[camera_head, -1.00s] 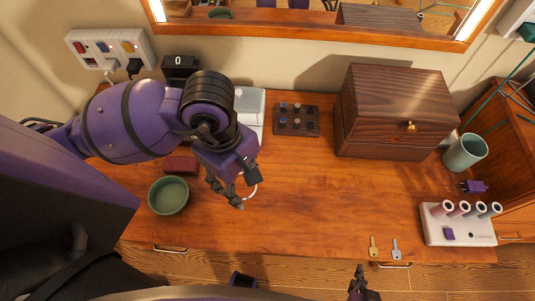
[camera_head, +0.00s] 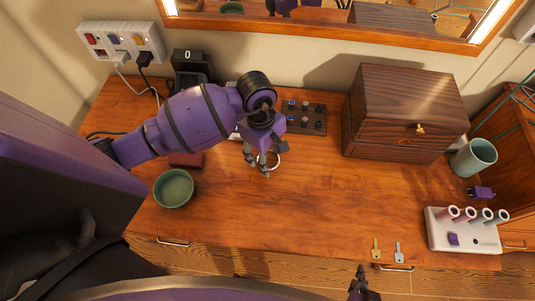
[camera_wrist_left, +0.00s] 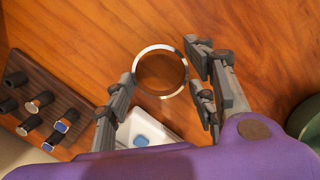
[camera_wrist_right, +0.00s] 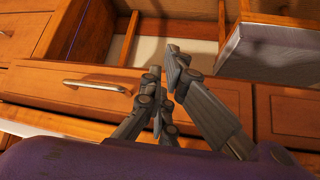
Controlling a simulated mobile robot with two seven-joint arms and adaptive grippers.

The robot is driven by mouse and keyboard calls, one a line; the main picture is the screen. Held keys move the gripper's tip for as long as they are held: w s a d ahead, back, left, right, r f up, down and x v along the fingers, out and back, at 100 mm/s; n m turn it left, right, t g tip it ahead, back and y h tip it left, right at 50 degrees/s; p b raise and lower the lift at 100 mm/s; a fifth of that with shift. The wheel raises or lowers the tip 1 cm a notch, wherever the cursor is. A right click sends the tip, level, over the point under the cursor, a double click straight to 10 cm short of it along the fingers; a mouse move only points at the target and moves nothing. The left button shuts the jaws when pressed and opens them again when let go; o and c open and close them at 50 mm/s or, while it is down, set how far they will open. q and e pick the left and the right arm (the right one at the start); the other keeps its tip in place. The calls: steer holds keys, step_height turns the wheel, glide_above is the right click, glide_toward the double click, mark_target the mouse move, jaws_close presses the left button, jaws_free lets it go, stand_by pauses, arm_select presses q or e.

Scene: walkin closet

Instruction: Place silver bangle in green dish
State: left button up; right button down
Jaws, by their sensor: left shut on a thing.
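The silver bangle (camera_wrist_left: 158,47) is a thin shiny ring. In the left wrist view it spans the gap between the fingers of my left gripper (camera_wrist_left: 163,66), which is shut on it. In the head view the bangle (camera_head: 279,161) hangs at the tips of my left gripper (camera_head: 264,163), over the table, to the right of the green dish and farther back. The green dish (camera_head: 173,188) is round and looks empty; its edge shows at the right of the left wrist view (camera_wrist_left: 309,122). My right gripper (camera_wrist_right: 166,68) is shut and empty, by the desk's front edge.
A wooden box (camera_head: 405,105) stands at the back right. A dark watch stand (camera_head: 306,118) is behind the left gripper. A small dark red object (camera_head: 186,160) lies behind the dish. Two keys (camera_head: 376,248) lie near the front edge. The middle of the desktop (camera_head: 300,205) is clear.

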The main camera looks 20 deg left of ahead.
arm_select(q)
steer(key=shift+f, duration=0.2)
steer(key=shift+f, duration=0.1)
steer(key=shift+f, duration=0.15)
steer(key=o, duration=1.1)
